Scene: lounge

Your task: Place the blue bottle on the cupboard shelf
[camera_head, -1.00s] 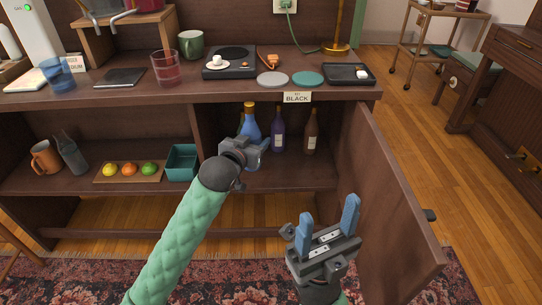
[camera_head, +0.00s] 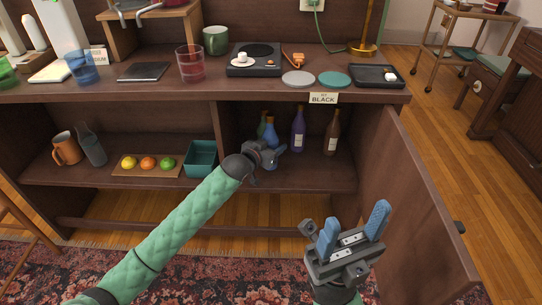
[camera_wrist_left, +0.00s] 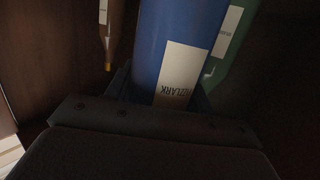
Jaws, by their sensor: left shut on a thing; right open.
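The blue bottle (camera_head: 270,132) is upright inside the right-hand compartment of the cupboard, above the cupboard shelf (camera_head: 310,178). My left gripper (camera_head: 271,154) is shut on it and hides its lower part, so I cannot tell whether its base touches the shelf. In the left wrist view the blue bottle (camera_wrist_left: 175,45) stands between the fingers with a white label facing the camera. A green bottle (camera_head: 262,125) is close behind it. My right gripper (camera_head: 350,232) is open and empty, in front of the cupboard.
A purple bottle (camera_head: 298,132) and a brown bottle (camera_head: 332,135) stand to the right on the shelf. The open cupboard door (camera_head: 415,205) is on the right. A divider (camera_head: 224,130) and a teal bin (camera_head: 202,158) are on the left. The tabletop edge (camera_head: 200,97) overhangs the compartment.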

